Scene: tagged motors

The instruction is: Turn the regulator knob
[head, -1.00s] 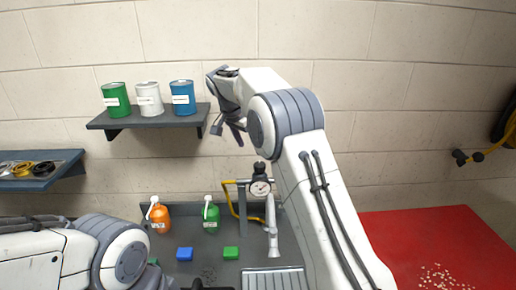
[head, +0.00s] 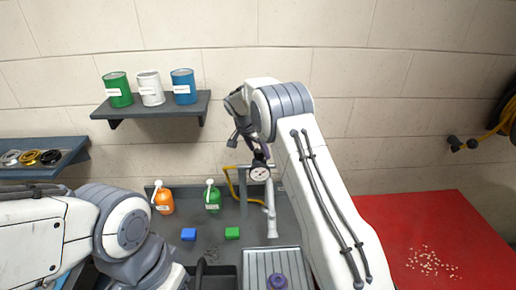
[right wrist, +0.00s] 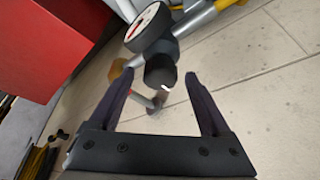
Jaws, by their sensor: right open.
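The regulator has a round white-faced gauge (head: 260,173) and stands at the back of the bench. Its black knob (right wrist: 160,72) shows clearly in the right wrist view, with the gauge (right wrist: 148,27) just beyond it. In the head view the knob is mostly hidden by my right gripper (head: 259,150), which is right above the gauge. My right gripper is open, and in the right wrist view its two dark fingers (right wrist: 160,84) stand on either side of the knob, with gaps visible. My left arm comes in at the lower left; its gripper is not visible.
A yellow hose and grey pipes (head: 270,205) adjoin the regulator. A shelf (head: 150,107) with cans is above. A red table (head: 430,235) is at right.

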